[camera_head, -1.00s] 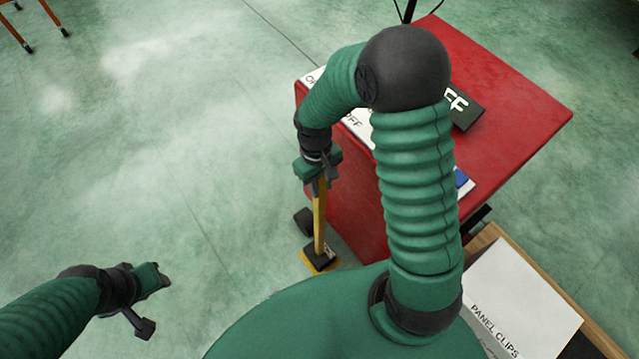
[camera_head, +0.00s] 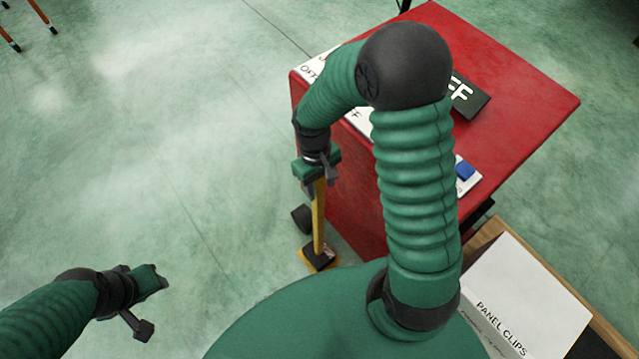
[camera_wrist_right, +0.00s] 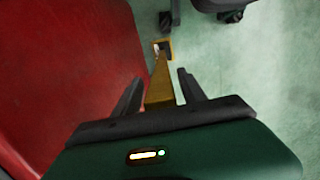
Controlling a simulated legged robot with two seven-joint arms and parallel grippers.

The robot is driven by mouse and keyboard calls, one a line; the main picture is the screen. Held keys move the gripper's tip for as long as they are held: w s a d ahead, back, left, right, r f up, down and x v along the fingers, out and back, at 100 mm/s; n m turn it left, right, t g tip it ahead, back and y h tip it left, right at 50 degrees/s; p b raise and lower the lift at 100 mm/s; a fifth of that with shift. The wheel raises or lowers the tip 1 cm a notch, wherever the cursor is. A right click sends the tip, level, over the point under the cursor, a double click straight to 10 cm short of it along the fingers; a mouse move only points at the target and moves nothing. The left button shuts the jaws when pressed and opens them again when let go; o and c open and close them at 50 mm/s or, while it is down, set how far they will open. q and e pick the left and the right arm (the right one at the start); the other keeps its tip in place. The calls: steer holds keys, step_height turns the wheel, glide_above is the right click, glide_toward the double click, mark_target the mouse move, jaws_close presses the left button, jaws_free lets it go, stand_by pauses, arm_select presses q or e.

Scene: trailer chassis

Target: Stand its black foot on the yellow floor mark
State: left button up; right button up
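A slim yellow post (camera_head: 318,222) stands roughly upright beside the red cart, with its black foot (camera_head: 320,257) at the bottom. The foot is over the yellow floor mark (camera_head: 304,257) and hides most of it; yellow edges show around the foot, which looks to rest on it. My right gripper (camera_head: 320,182) is at the post's top. In the right wrist view the fingers (camera_wrist_right: 160,80) stand on both sides of the post (camera_wrist_right: 160,88), with narrow gaps, so it looks open around it.
The red cart (camera_head: 530,95) stands right of the post, with signs and a blue item (camera_head: 465,170) on top. A black caster (camera_head: 302,217) is close to the post. A box labelled panel clips (camera_head: 525,290) is at lower right.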

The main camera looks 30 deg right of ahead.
steer(key=shift+a+r, duration=0.1)
steer(key=shift+r, duration=0.3)
steer(key=r+p, duration=0.1)
steer(key=r, duration=0.2)
steer(key=w+r+p, duration=0.1)
steer(key=r, duration=0.3)
steer(key=r+p, duration=0.1)
steer(key=r, duration=0.3)
steer(key=shift+w+a+r+p, duration=0.1)
steer(key=shift+w+r+p, duration=0.05)
steer(key=shift+p, duration=0.25)
steer(key=s+a+m+t, duration=0.1)
steer(key=s+a+t, duration=0.2)
steer(key=s+a, duration=0.1)
steer(key=shift+s+a+f+t, duration=0.15)
steer(key=shift+s+f+t, duration=0.25)
steer(key=shift+s, duration=0.15)
steer(key=shift+s+r, duration=0.1)
steer(key=shift+c, duration=0.3)
